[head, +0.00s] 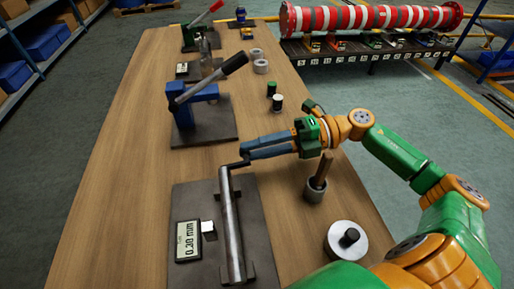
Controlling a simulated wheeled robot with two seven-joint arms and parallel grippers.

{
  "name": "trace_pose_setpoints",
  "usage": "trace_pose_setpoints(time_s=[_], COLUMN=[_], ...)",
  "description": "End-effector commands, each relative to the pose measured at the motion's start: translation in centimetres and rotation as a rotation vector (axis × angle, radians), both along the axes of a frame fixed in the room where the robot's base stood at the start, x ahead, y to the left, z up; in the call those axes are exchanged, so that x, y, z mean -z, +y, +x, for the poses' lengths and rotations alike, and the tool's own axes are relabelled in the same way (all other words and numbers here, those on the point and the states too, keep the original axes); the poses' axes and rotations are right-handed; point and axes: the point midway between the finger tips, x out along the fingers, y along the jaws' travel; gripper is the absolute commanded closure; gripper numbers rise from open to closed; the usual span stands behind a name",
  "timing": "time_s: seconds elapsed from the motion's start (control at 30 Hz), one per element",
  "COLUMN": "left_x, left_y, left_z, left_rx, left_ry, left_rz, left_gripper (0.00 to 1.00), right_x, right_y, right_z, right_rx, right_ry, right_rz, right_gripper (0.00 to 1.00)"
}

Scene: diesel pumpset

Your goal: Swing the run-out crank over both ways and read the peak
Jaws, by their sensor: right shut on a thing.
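The run-out crank (234,164) is a thin dark bent rod at the far end of a grey shaft (232,225). The shaft lies lengthwise over a dark base plate (263,240) on the near part of the bench. A gauge display (187,241) stands left of the shaft and seems to read 0.20 mm, though the middle digit is small. A pale block (208,228) sits between display and shaft. My right gripper (246,155) reaches in from the right, its blue-grey fingers shut on the crank's handle end. My left gripper is not in view.
A blue lever press (190,105) stands beyond the crank on the wooden bench (120,130). A cup with a wooden handle (316,188) and a metal disc with a dark knob (346,240) stand right of the shaft. The bench's left side is clear.

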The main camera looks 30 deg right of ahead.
Motion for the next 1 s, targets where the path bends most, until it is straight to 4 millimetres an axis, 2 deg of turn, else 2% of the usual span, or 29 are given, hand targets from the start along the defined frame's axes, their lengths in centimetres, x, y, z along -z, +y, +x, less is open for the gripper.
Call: trace_pose_setpoints(time_s=[0.1, 0.13, 0.2, 0.23, 0.53, 0.8, 1.0], left_x=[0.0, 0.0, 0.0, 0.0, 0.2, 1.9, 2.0], left_y=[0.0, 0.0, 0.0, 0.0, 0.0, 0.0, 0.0], left_z=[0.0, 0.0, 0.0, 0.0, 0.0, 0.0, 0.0], left_rx=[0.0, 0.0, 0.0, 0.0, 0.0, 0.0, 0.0], left_ry=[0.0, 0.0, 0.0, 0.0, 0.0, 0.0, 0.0], left_rz=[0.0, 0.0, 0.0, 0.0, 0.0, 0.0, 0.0], left_gripper=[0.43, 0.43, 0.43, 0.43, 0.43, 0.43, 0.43], right_x=[0.0, 0.0, 0.0, 0.0, 0.1, -0.3, -0.9], right_y=[0.0, 0.0, 0.0, 0.0, -0.2, -5.3, -6.8], right_z=[0.0, 0.0, 0.0, 0.0, -0.1, -1.5, -2.0], right_rx=[-0.002, -0.002, -0.002, -0.002, 0.0, 0.002, -0.001], right_ry=[0.001, 0.001, 0.001, 0.001, 0.001, 0.004, 0.001], right_rz=[0.0, 0.0, 0.0, 0.0, -0.001, -0.004, 0.0], right_gripper=[1.0, 0.68, 0.49, 0.43, 0.43, 0.43, 0.43])
